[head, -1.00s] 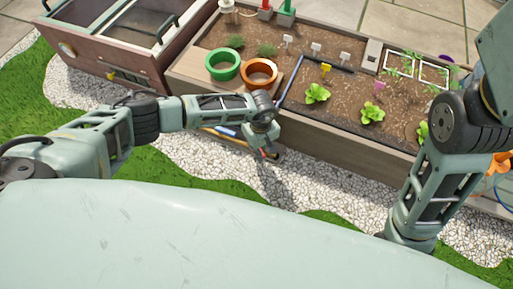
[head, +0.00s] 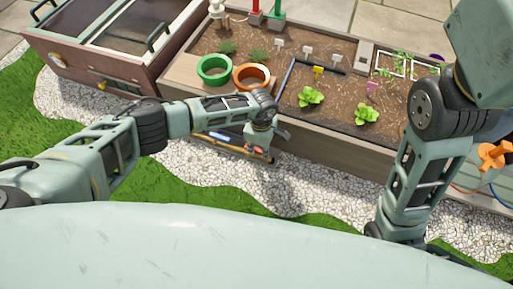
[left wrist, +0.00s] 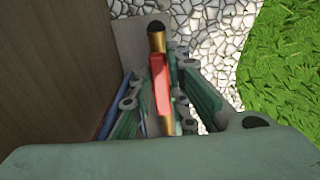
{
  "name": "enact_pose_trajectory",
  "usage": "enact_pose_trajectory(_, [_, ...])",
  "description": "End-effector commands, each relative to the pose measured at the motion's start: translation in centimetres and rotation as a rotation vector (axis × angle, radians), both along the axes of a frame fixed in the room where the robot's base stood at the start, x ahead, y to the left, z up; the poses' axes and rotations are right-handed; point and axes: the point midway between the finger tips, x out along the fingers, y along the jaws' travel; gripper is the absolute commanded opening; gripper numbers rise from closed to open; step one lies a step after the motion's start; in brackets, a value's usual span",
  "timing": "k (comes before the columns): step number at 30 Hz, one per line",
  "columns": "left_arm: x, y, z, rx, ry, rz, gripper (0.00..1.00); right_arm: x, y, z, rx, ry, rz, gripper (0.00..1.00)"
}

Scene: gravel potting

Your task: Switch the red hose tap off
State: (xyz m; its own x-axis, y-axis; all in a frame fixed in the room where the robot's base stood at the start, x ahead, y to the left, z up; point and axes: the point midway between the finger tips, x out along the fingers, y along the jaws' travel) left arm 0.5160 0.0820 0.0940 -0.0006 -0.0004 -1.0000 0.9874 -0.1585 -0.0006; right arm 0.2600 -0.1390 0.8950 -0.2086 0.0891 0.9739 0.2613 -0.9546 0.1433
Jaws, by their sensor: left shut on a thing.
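My left gripper (head: 262,152) is beside the front wall of the planter, low over the white gravel. In the left wrist view, its fingers (left wrist: 158,105) are shut on a red piece (left wrist: 160,78) with a brass-coloured collar and a black end. I cannot tell whether this red piece is the tap, as its far part is hidden. A small red fitting (head: 256,17) stands at the planter's back edge beside a green one (head: 277,14); the tops of both are cut off. My right arm stands at the right, with its gripper out of view.
The planter (head: 340,148) holds seedlings, labels, a green ring pot (head: 213,69) and an orange one (head: 251,77). A narrow ledge with a blue item (head: 220,136) runs along its front. An orange fitting (head: 493,155) with hoses is at the right. Gravel (head: 290,190) is open.

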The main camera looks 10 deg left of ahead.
Motion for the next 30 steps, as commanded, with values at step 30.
enact_pose_trajectory(30, [0.1,-0.12,0.13,0.0,-0.001,0.008,0.34,0.2,-0.09,0.04,0.006,0.002,0.0,0.34])
